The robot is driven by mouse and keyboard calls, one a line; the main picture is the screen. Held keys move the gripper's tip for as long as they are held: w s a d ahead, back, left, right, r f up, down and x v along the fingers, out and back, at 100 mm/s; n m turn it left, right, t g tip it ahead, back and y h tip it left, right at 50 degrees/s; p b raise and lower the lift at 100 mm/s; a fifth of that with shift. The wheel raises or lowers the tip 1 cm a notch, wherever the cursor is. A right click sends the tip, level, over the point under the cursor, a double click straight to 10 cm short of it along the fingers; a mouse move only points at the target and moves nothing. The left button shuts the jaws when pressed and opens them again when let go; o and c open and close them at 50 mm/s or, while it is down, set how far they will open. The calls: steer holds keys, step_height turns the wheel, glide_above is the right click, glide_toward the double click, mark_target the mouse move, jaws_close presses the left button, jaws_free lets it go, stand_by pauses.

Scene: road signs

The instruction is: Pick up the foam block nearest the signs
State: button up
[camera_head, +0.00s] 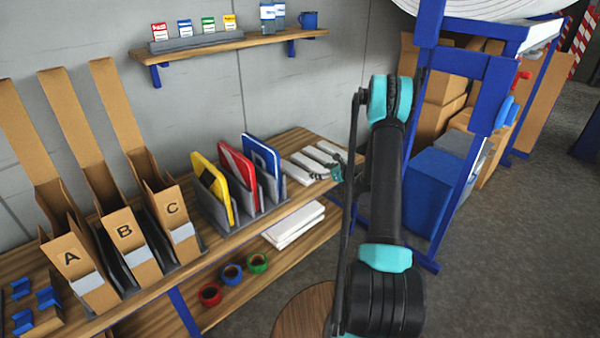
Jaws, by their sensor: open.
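Three long white foam blocks lie side by side on the wooden bench, right of the signs. The block nearest the signs (296,171) is the leftmost; the middle block (307,162) and the far block (318,154) lie beyond it. The yellow sign (211,186), red sign (238,173) and blue sign (263,158) stand tilted in a grey rack (272,195). My gripper (337,173) is open at the right ends of the blocks, small and partly covered by my arm. Whether it touches a block I cannot tell.
Cardboard bins A, B and C (124,232) stand left on the bench (210,248). White sheets (294,225) and several tape rolls (232,273) lie on the lower shelf. A wall shelf (230,43) hangs above. A blue-framed rack (455,175) stands right. A round wooden top (300,312) is in front.

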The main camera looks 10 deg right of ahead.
glide_toward(295, 170)
steer(key=x, duration=0.4)
steer(key=shift+w+r, duration=0.2)
steer(key=shift+w, duration=0.2)
steer(key=shift+f+x, duration=0.25)
steer(key=shift+x, duration=2.35)
steer(key=shift+s, duration=0.15)
steer(key=shift+c, duration=0.3)
steer(key=c, duration=0.8)
